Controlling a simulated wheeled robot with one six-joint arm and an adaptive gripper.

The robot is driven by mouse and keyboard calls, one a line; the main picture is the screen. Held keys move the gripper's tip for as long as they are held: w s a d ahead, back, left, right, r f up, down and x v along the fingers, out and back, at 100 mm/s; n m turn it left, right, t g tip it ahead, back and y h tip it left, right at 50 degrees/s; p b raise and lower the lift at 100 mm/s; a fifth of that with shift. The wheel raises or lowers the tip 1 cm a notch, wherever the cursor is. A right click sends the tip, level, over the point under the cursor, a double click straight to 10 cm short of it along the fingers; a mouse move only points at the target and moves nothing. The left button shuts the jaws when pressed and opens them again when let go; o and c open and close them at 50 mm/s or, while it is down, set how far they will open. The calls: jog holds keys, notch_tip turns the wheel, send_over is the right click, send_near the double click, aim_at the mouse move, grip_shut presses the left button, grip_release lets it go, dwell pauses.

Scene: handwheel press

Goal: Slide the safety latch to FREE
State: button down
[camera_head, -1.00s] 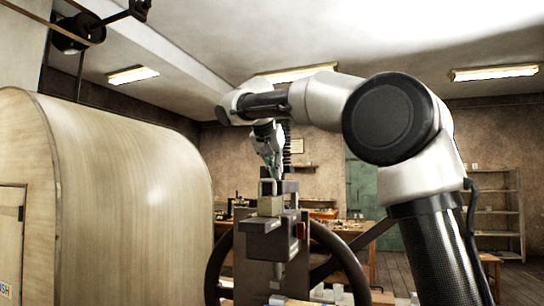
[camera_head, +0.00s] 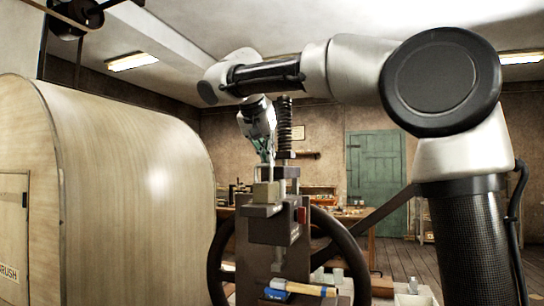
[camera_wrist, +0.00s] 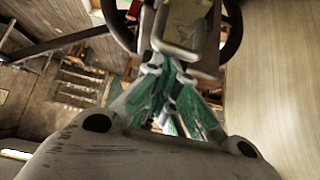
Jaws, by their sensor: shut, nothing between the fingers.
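The handwheel press (camera_head: 280,240) stands in the middle of the head view. On its top is a pale block (camera_head: 266,193) with a U-shaped metal loop, which seems to be the safety latch; the loop (camera_wrist: 181,45) shows large in the wrist view. I can read no FREE marking. My gripper (camera_head: 267,160) points down just above this block, shut and empty. In the wrist view its green-padded fingers (camera_wrist: 160,72) close together beside the loop's near end. I cannot tell whether they touch it.
The dark handwheel (camera_head: 341,245) is behind the press, and a coil spring (camera_head: 285,125) rises behind my gripper. A red piece (camera_head: 302,214) sits on the press's right side. A hammer (camera_head: 305,288) lies low in front. A large wooden cabinet (camera_head: 130,190) fills the left.

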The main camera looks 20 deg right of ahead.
jog(key=shift+s+a+f, duration=0.1)
jog(key=shift+s, duration=0.05)
jog(key=v, duration=1.2)
dwell(0.4)
